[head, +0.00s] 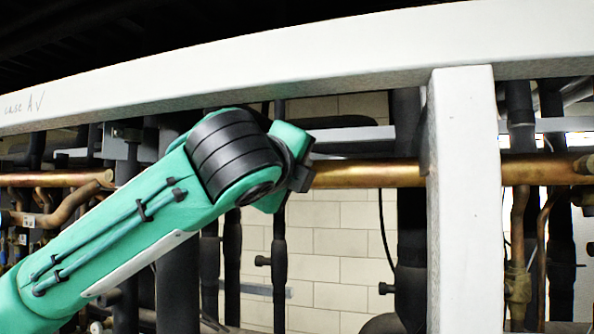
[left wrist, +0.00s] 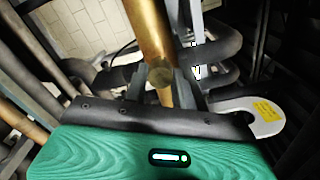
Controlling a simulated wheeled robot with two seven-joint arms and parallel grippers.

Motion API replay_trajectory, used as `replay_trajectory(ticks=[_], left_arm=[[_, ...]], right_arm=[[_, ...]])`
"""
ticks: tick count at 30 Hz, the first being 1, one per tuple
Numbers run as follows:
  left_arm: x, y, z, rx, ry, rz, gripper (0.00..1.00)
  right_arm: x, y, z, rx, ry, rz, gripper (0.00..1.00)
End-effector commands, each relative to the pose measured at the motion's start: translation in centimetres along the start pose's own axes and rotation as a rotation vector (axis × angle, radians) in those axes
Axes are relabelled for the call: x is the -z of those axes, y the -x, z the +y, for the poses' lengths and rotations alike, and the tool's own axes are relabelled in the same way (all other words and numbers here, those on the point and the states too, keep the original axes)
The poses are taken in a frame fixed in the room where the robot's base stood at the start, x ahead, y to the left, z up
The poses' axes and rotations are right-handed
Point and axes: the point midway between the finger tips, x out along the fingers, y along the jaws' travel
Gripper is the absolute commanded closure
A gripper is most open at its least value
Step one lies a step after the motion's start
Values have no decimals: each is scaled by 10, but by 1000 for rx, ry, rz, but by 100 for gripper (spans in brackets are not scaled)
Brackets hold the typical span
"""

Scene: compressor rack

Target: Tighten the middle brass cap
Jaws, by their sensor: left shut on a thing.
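In the left wrist view, a round, dull brass cap (left wrist: 160,76) sits at the near end of a copper pipe (left wrist: 152,30). The dark fingers of my left gripper (left wrist: 161,84) stand on either side of it and are shut on it. In the head view, my left arm reaches in from the lower left, and its wrist end is at the horizontal copper pipe (head: 370,174). I cannot make out other brass caps clearly. My right gripper is in neither view.
A white beam (head: 330,48) crosses above my arm, and a white post (head: 463,200) stands to its right. Dark insulated pipes (head: 410,230) run vertically behind. In the wrist view, a pale hooked plate with a yellow label (left wrist: 265,111) is right of the gripper.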

Motion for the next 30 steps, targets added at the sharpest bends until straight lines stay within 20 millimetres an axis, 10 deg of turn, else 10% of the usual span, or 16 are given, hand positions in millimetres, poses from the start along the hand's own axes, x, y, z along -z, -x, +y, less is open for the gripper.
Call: replay_trajectory(ticks=[11, 12, 15, 30], left_arm=[[1, 0, 1, -2, -5, 2, 97], [1, 0, 1, -2, -5, 2, 66], [1, 0, 1, -2, -5, 1, 52], [2, 26, 4, 3, -4, 0, 52]], right_arm=[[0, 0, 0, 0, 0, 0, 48], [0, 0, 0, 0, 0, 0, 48], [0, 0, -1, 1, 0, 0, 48], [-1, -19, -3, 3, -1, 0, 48]])
